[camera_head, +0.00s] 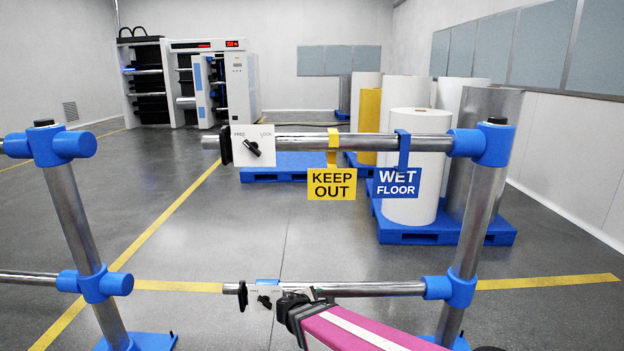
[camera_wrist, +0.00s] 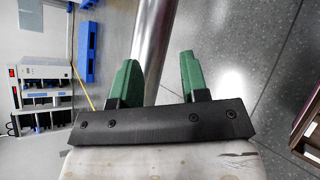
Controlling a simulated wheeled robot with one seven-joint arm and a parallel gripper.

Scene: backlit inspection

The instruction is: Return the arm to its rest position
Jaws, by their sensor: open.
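My gripper (camera_wrist: 157,64) shows in the wrist view with its two green fingers apart. A shiny metal pipe (camera_wrist: 152,35) passes across the picture between the fingers; I cannot tell whether it lies between them or beyond. Nothing is seen held. In the head view my pink arm (camera_head: 355,328) reaches in from the lower right. Its dark end is at the lower rail (camera_head: 375,290), close to a lower FREE/LOCK plate with a black knob (camera_head: 264,301). The fingers are not clear there, and I cannot tell whether the arm touches the rail.
An upper rail (camera_head: 375,143) carries another FREE/LOCK plate (camera_head: 253,145), a yellow KEEP OUT sign (camera_head: 331,184) and a blue WET FLOOR sign (camera_head: 397,183). Posts stand left and right (camera_head: 476,225). Rolls (camera_head: 411,205) on blue pallets stand behind. Floor beyond is clear at left.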

